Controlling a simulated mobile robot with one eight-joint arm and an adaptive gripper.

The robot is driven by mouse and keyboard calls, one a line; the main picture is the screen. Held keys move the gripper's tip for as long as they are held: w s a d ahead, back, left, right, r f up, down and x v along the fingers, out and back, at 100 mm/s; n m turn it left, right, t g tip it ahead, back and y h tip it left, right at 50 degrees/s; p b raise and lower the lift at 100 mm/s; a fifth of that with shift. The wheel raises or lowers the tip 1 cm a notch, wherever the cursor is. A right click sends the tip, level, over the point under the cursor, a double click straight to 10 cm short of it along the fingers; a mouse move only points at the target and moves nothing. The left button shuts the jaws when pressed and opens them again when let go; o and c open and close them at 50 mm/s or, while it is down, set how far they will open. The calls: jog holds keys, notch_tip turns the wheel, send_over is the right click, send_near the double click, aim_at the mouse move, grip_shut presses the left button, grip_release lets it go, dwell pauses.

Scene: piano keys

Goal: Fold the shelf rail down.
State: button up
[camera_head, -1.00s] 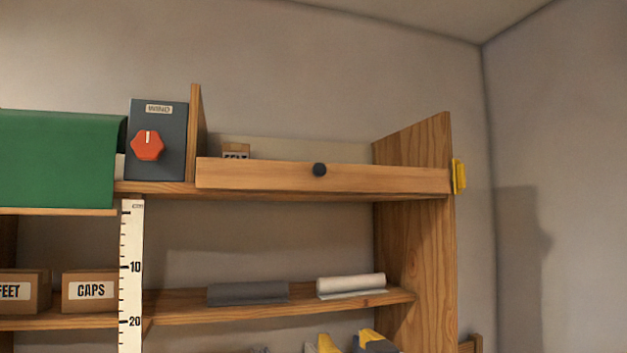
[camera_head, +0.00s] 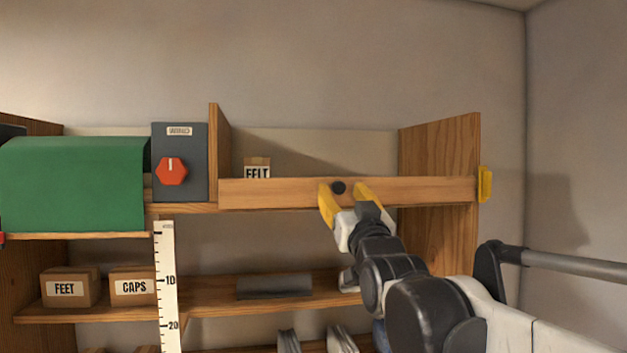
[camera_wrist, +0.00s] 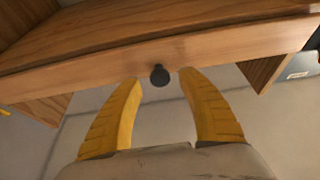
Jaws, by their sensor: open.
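The shelf rail (camera_head: 270,192) is a long wooden board standing upright across the front of the top shelf. A dark round knob (camera_head: 338,187) sits at about its middle. My gripper (camera_head: 344,187) is open in front of the rail, its yellow fingers on either side of the knob. In the wrist view the rail (camera_wrist: 230,50) runs across the top, and the knob (camera_wrist: 160,76) shows between the tips of my open gripper (camera_wrist: 160,78). I cannot tell whether the fingers touch the rail.
A box labelled FELT (camera_head: 257,170) stands behind the rail. A dark panel with a red knob (camera_head: 172,171) and a green cover (camera_head: 75,185) are to the left. A yellow piece (camera_head: 485,184) is on the right side wall. A ruler strip (camera_head: 166,290) hangs below.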

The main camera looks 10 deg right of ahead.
jog(key=shift+x, duration=1.25)
grip_shut()
jog(key=shift+s, duration=0.1)
jog(key=shift+f, duration=0.1)
